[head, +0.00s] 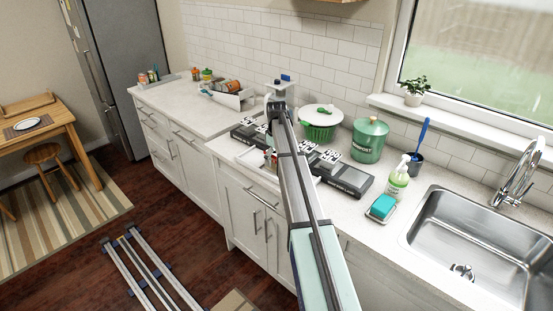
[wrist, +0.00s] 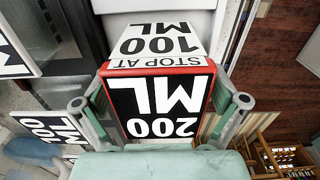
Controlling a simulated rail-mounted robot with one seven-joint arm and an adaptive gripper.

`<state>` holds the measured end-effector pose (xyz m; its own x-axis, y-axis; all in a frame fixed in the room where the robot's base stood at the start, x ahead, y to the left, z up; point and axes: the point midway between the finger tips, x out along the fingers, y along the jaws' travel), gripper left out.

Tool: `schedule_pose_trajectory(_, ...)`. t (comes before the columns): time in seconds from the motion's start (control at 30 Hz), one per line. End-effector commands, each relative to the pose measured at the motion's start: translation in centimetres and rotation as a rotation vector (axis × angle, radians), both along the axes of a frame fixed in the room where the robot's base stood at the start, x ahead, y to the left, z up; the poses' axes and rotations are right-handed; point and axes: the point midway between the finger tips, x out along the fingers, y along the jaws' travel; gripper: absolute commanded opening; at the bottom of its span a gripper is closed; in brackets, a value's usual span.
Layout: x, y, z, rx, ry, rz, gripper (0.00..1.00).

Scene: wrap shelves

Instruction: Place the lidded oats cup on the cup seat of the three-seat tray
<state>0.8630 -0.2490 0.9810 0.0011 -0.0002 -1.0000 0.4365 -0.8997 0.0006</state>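My gripper (wrist: 161,105) has its two fingers on opposite sides of a red-edged block (wrist: 160,68) in the wrist view. In the head view my arm hides most of the gripper. A pale tray (head: 252,158) with small items shows beside the arm, partly hidden; I cannot make out its seats. I cannot pick out a lidded oats cup for certain.
Black cases (head: 347,178) with white-marked tops stand on the counter. Behind are a green colander with a white lid (head: 319,122) and a green canister (head: 369,140). A soap bottle (head: 398,178), a sponge (head: 382,206) and the sink (head: 470,240) are at the right.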

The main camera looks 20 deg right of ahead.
Motion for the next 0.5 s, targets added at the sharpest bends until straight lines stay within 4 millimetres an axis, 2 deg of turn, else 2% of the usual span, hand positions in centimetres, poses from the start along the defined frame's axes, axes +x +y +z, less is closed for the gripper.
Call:
schedule_pose_trajectory(0.27,0.0,0.0,0.1,0.0,0.0,0.0,0.97)
schedule_pose_trajectory(0.4,0.1,0.0,0.7,0.0,-0.001,0.0,0.97)
schedule_pose_trajectory(0.5,0.1,0.0,2.0,-0.001,-0.003,0.0,0.97)
